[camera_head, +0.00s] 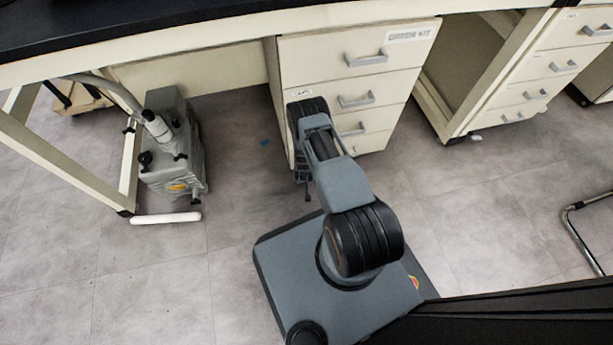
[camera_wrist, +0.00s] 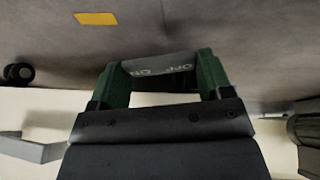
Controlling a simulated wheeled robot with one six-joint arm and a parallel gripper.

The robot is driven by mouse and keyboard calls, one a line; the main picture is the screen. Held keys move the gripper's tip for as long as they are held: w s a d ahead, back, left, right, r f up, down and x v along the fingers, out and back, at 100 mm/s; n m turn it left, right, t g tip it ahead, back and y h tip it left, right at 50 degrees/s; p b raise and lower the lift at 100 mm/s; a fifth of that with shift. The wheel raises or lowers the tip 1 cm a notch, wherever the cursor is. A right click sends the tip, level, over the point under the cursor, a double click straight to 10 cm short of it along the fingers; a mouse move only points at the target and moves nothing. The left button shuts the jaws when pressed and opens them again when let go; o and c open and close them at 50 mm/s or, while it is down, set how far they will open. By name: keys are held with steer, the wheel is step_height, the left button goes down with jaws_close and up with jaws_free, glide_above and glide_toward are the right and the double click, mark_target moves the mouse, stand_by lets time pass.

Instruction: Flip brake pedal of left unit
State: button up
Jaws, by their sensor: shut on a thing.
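The left drawer unit (camera_head: 330,52) stands under the bench, and my arm reaches down along its front-left edge. In the wrist view, my gripper (camera_wrist: 158,76) has its two dark green fingers on either side of a grey brake pedal (camera_wrist: 158,67). Letters that look like ON and OFF are on the pedal, upside down in this view. My gripper is shut on the pedal, low by the floor. Its lower part is hidden behind the gripper body. In the head view the pedal cannot be made out, and the gripper is small and dark at the unit's lower left.
A grey pump (camera_head: 173,150) with a hose stands on the floor to the left, and a white bar (camera_head: 165,218) lies before it. Another drawer unit (camera_head: 540,75) stands to the right. A black wheel (camera_wrist: 19,73) shows in the wrist view.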

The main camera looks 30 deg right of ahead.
steer(key=shift+w+a+h, duration=0.1)
steer(key=shift+w+h, duration=0.05)
steer(key=shift+h, duration=0.25)
steer(key=o, duration=0.9)
steer(key=p+v, duration=0.6)
steer(key=v, duration=0.8)
steer(key=shift+w, duration=0.1)
